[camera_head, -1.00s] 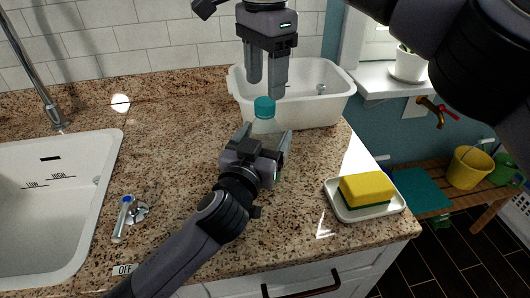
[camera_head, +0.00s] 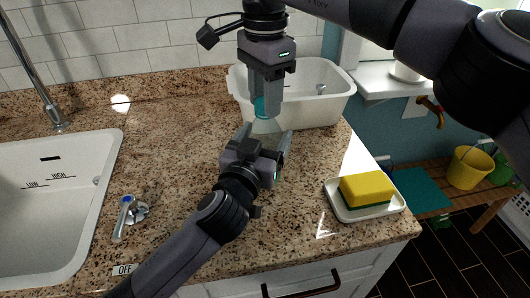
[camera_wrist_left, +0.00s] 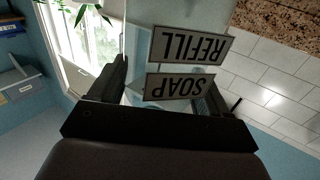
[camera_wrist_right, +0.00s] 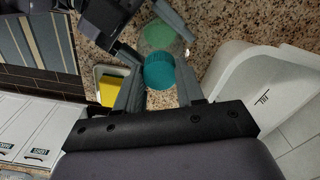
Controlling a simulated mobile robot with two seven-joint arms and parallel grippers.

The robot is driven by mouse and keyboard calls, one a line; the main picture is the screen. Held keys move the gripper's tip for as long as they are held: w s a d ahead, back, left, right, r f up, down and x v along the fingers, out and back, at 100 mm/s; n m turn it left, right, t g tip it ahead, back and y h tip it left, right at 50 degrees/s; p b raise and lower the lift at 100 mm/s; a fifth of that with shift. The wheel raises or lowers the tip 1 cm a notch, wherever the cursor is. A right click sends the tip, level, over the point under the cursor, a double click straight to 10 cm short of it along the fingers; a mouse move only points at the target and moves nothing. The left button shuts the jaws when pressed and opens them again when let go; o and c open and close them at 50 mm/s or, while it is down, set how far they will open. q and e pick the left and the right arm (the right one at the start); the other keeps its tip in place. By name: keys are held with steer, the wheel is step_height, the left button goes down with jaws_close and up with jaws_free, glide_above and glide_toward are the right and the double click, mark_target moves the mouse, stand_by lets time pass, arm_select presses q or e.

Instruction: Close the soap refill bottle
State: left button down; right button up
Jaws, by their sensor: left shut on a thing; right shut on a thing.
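The soap refill bottle (camera_head: 264,126) stands upright on the granite counter, clear with a teal cap at its top. In the left wrist view its "SOAP REFILL" label (camera_wrist_left: 190,46) is close and upside down. My left gripper (camera_head: 270,143) is shut around the bottle's body from the front. My right gripper (camera_head: 263,110) points down from above, its fingers on either side of the teal cap (camera_head: 260,106) and shut on it. In the right wrist view the cap (camera_wrist_right: 168,72) sits between the fingertips. The bottle's lower part is hidden behind my left gripper.
A white tub (camera_head: 318,99) stands just behind and right of the bottle. A yellow sponge (camera_head: 366,189) lies on a white dish (camera_head: 395,206) near the counter's right edge. The sink (camera_head: 45,210) and a small tap handle (camera_head: 128,215) are at left. Counter between is clear.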

steer(key=m, duration=0.6)
steer(key=shift+m, duration=0.4)
steer(key=m, duration=1.8)
steer(key=shift+m, duration=0.4)
steer(key=o, duration=1.2)
steer(key=shift+o, duration=0.2)
steer(key=shift+r, duration=3.7)
